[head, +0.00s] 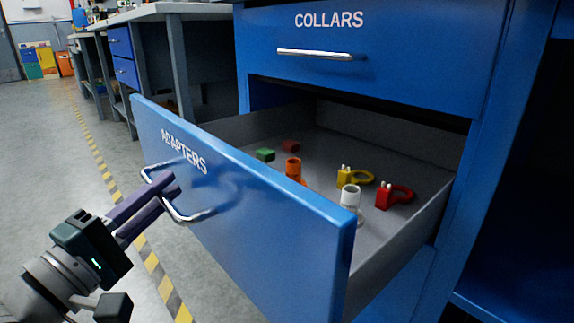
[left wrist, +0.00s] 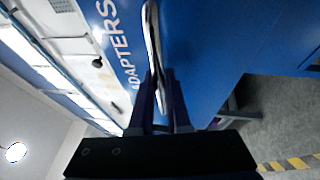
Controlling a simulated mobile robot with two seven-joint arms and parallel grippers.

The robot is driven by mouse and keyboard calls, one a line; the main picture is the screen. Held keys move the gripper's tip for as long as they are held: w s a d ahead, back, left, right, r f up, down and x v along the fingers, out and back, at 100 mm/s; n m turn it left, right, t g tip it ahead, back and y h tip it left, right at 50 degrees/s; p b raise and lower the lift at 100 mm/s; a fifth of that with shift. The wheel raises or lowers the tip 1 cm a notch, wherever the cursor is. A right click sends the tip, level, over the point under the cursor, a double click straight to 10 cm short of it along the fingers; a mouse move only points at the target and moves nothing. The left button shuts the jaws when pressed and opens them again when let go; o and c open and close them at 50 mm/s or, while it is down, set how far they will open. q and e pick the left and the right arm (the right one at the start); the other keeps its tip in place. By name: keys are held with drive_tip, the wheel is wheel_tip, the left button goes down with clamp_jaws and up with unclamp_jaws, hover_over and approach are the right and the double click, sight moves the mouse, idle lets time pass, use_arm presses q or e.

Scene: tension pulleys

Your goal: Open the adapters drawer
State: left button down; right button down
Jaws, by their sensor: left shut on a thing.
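The blue adapters drawer (head: 260,225), marked ADAPTERS, is pulled far out of its cabinet, and its grey inside shows. Its silver bar handle (head: 188,216) is on the front face. My left gripper (head: 165,185) is shut on the handle. In the left wrist view the handle (left wrist: 152,35) runs between the two purple fingers (left wrist: 161,85). Inside the drawer are an orange part (head: 293,169), a white part (head: 350,197), a yellow ring part (head: 355,177), a red ring part (head: 394,195), a green block (head: 265,154) and a dark red block (head: 291,146). My right gripper is not in view.
The collars drawer (head: 400,65) above is shut, with its own silver handle (head: 314,54). Workbenches (head: 150,15) stand behind at the left. The grey floor (head: 45,140) at the left is open, with a yellow-striped line (head: 150,262) beside the drawer.

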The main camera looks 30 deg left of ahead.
use_arm(q)
drive_tip(key=shift+s+a+p, duration=0.1)
drive_tip(key=shift+s+a, duration=0.2)
drive_tip(key=shift+s, duration=0.4)
drive_tip(key=shift+s+a+p, duration=0.15)
drive_tip(key=shift+s+a, duration=0.1)
drive_tip(key=shift+s, duration=0.4)
drive_tip(key=shift+s+a+p, duration=0.1)
drive_tip(key=shift+s+a, duration=0.2)
drive_tip(key=shift+s, duration=0.4)
drive_tip(key=c, duration=0.9)
unclamp_jaws()
drive_tip(key=s, duration=0.3)
drive_tip(key=s+f+p, duration=0.1)
drive_tip(key=s, duration=0.5)
drive_tip(key=shift+s+f, duration=0.35)
drive_tip(key=shift+s, duration=0.05)
